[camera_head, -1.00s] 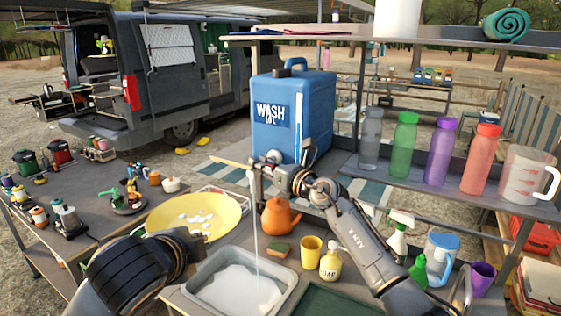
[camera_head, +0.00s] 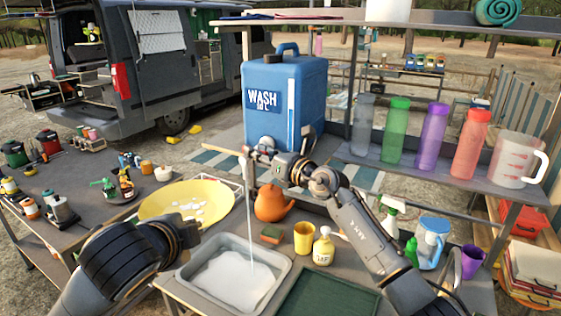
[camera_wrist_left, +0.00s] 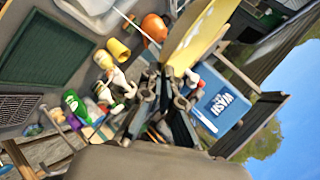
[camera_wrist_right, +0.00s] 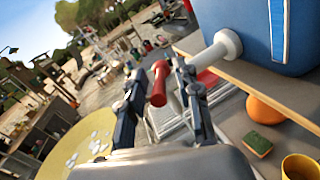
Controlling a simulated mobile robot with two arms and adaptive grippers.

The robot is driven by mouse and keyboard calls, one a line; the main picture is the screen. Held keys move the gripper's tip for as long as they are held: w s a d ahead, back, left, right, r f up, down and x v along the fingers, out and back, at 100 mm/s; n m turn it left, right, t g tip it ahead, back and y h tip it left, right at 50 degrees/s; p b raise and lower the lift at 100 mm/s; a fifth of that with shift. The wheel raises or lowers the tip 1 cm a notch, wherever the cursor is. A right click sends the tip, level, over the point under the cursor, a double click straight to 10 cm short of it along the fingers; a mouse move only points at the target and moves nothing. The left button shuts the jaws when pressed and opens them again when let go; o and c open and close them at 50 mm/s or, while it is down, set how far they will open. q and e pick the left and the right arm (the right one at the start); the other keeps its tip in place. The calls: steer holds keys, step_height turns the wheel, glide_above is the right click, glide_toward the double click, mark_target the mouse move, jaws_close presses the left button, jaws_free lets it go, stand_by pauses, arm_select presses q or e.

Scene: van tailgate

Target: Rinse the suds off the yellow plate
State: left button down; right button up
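The yellow plate (camera_head: 160,206) carries white suds patches on its face. It is tilted, left of the water stream (camera_head: 251,215) in the head view. My left gripper (camera_wrist_left: 178,82) is shut on the plate's rim; the plate also shows in the left wrist view (camera_wrist_left: 200,30). Water runs from the tap of the blue wash tank (camera_head: 300,95) into the grey sink (camera_head: 284,262), passing beside the plate. My right gripper (camera_wrist_right: 158,78) is at the tap, its fingers on both sides of the red tap handle (camera_wrist_right: 159,88) and seemingly closed on it.
An orange teapot (camera_head: 270,206), a sponge (camera_head: 271,234), a yellow cup (camera_head: 303,240) and a soap bottle (camera_head: 323,248) stand behind and right of the sink. A shelf with several bottles (camera_head: 431,137) is at the right. A cluttered table (camera_head: 90,185) stands left.

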steer(key=v, duration=1)
steer(key=shift+s+d, duration=0.1)
